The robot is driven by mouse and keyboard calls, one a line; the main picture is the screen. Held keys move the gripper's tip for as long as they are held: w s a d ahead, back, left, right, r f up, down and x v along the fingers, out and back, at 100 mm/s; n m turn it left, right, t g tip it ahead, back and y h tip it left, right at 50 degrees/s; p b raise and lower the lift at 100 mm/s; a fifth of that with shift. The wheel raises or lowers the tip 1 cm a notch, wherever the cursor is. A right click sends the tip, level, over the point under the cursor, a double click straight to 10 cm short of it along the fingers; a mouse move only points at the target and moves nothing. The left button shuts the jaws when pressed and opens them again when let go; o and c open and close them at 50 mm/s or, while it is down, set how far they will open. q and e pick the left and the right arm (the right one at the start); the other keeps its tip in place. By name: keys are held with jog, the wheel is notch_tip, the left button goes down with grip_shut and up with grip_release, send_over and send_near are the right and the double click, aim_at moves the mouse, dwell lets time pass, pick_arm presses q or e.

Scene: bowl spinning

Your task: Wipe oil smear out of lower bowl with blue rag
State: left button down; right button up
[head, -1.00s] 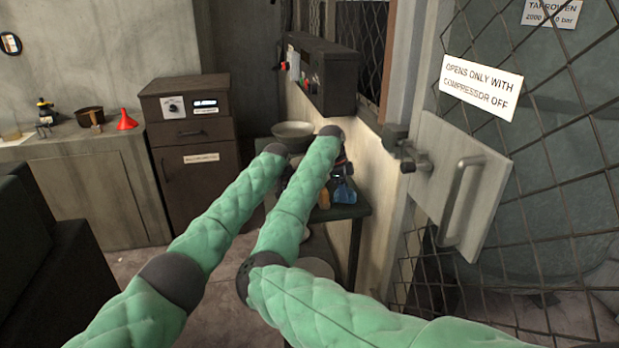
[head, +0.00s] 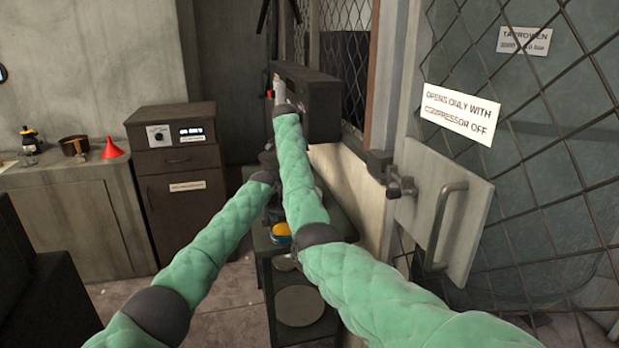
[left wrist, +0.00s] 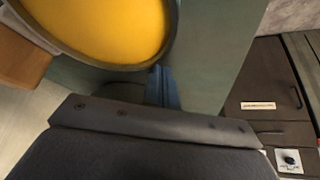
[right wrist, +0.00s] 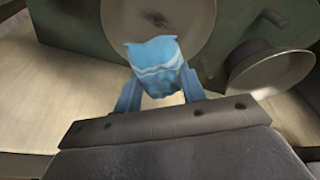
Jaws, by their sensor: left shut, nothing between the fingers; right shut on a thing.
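The blue rag (right wrist: 156,62) with pale stripes is pinched between the blue fingers of my right gripper (right wrist: 157,80), in the right wrist view. It hangs in the air in front of a round grey disc or bowl (right wrist: 125,20). A shallow grey bowl (right wrist: 268,72) sits to its right; I cannot tell which is the lower bowl. My left gripper (left wrist: 162,86) is shut and empty beside a round vessel with a yellow inside (left wrist: 105,22). In the head view my arms hide most of the bench top.
A small dark bench (head: 340,215) stands by the wall, with a pale round thing (head: 300,305) on its lower shelf. A dark control box (head: 318,105) hangs above it. A mesh door with a latch plate (head: 440,200) is at right, a brown cabinet (head: 180,210) at left.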

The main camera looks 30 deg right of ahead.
jog(key=w+f+n, duration=0.1)
jog(key=n, duration=0.1)
jog(key=w+f+n+t, duration=0.1)
jog(key=f+n, duration=0.1)
jog(key=shift+w+f+y, duration=0.1)
jog(key=shift+f+y, duration=0.05)
jog(key=shift+y, duration=0.25)
jog(key=shift+n, duration=0.9)
jog(key=shift+d+f, duration=0.15)
jog(key=shift+f, duration=3.75)
jog(key=shift+f, duration=1)
jog(key=shift+s+a, duration=0.15)
jog(key=shift+s, duration=0.7)
jog(key=shift+s+a, duration=0.1)
jog(key=shift+s, duration=0.85)
jog(key=shift+f, duration=0.1)
